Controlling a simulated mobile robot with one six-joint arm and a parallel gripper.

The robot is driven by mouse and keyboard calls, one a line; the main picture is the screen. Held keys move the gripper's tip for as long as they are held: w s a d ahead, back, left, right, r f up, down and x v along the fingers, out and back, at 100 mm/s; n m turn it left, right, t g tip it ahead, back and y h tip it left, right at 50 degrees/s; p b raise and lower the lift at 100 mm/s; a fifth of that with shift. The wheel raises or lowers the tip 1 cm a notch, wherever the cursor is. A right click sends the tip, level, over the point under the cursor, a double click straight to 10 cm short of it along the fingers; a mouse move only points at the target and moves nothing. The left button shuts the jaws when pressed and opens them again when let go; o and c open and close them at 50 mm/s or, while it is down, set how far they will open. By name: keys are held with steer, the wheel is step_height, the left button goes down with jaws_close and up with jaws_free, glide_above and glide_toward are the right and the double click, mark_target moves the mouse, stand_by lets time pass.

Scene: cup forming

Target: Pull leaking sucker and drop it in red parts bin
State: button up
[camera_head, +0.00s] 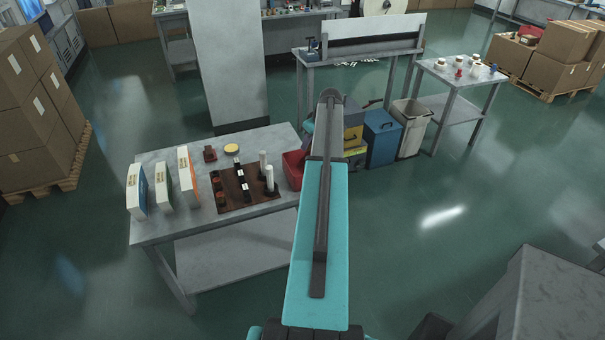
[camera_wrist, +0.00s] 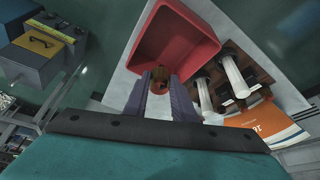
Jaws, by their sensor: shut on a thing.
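In the wrist view my gripper (camera_wrist: 161,84) is shut on a small round reddish-brown sucker (camera_wrist: 160,86), seen between its fingertips. The red parts bin (camera_wrist: 190,42) lies just beyond the fingertips, open side towards the camera and looking empty. The sucker overlaps the bin's near part in the picture; its height above the bin is hard to tell. In the head view the red bin (camera_head: 292,168) stands at the right end of the grey table, partly hidden by my arm. My gripper is hidden there behind my arm.
A dark brown board (camera_head: 228,200) with white cylinders (camera_head: 269,178) and small dark parts lies left of the bin. Upright boxes (camera_head: 163,186) stand further left on the table (camera_head: 165,240). A blue bin (camera_head: 381,139) stands on the floor right of my arm.

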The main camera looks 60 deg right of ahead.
steer(key=shift+f, duration=0.15)
steer(key=shift+f+b, duration=0.85)
steer(key=shift+f, duration=2)
steer(key=o, duration=1.1)
steer(key=b+v, duration=0.4)
steer(key=v, duration=0.9)
steer(key=shift+r, duration=0.4)
steer(key=shift+a, duration=0.15)
